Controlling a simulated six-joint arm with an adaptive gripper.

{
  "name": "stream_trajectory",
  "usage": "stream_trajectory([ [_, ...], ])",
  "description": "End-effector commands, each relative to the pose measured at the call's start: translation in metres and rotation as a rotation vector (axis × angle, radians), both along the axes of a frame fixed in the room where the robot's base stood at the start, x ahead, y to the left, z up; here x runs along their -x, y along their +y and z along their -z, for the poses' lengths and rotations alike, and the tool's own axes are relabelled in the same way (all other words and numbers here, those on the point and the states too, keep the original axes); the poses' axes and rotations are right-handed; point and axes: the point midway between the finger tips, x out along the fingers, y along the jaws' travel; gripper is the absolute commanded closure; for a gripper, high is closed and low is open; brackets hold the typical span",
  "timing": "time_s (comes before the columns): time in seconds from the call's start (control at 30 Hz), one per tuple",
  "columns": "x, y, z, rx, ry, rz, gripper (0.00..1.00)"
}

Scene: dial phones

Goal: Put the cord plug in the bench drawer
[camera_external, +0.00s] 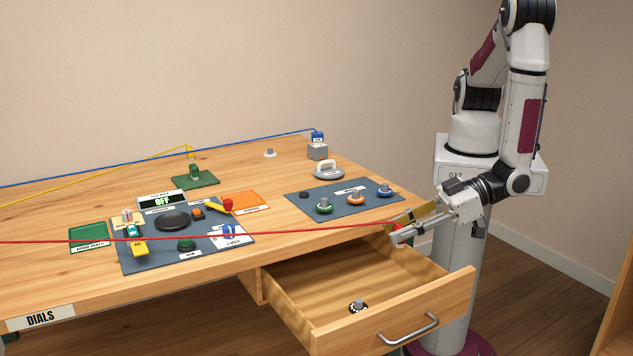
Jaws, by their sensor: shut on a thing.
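A red cord (250,236) runs taut from the left edge across the bench to my gripper (398,235). My gripper is shut on the red plug (396,226) at the cord's end, and the fingers hide most of it. My gripper is near the bench's right edge, above the back right part of the bench drawer (449,295). The drawer is pulled open, with its metal handle facing front. A small black and white dial (357,306) lies inside it near the front.
A dark mat (297,197) with several coloured knobs lies behind the drawer. A blue plug (318,136) sits at a grey block (317,152), with its blue cord running left. A control panel (135,262) fills the bench's middle. Most of the drawer floor is clear.

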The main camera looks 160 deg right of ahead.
Motion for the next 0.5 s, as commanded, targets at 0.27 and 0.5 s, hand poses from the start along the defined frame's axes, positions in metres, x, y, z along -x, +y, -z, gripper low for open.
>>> stream_trajectory([
  [0.27, 0.0070, -0.0047, -0.0033, 0.000, 0.000, 0.013, 0.95],
  [0.5, 0.0066, -0.0045, -0.0032, 0.000, 0.000, 0.012, 0.95],
])
